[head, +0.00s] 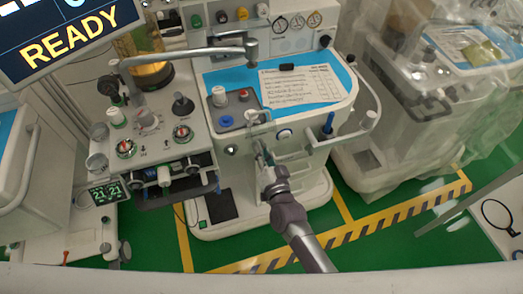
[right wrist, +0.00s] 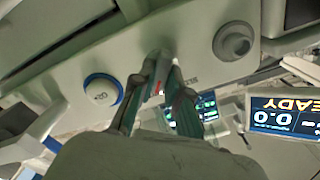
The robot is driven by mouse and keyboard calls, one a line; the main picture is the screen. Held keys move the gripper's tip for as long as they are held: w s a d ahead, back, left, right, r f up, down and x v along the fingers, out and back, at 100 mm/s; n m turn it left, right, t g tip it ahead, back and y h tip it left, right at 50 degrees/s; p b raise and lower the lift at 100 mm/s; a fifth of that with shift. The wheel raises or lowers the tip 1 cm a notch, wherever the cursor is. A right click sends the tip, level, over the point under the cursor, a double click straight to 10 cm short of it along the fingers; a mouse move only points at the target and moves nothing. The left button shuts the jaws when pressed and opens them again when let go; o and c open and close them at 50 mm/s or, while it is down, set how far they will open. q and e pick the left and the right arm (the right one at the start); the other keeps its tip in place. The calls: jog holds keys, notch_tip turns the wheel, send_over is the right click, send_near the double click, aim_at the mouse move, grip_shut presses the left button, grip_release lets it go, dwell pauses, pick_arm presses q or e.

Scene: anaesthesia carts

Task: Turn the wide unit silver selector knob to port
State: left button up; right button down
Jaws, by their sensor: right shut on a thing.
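The wide unit (head: 322,118) is the white cart with the blue top mat in the middle of the head view. My right gripper (head: 261,150) reaches its upper front face. In the right wrist view, its two fingers (right wrist: 160,78) are shut around the silver selector knob (right wrist: 160,58), which sits on the white panel. Most of the knob is hidden by the fingers, so its pointing direction cannot be told. A blue-ringed white button (right wrist: 102,92) and a grey round fitting (right wrist: 233,40) lie on either side of it. My left gripper is not in view.
A side module with several knobs (head: 146,118) stands left of the wide unit. A plastic-covered cart (head: 425,90) stands further right. Green floor with a striped yellow line (head: 400,215) lies in front.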

jog(key=shift+f+m, duration=0.1)
jog(key=shift+m, duration=0.5)
jog(key=c, duration=1.2)
grip_release()
jog(key=shift+o, duration=0.2)
jog(key=v, duration=1.2)
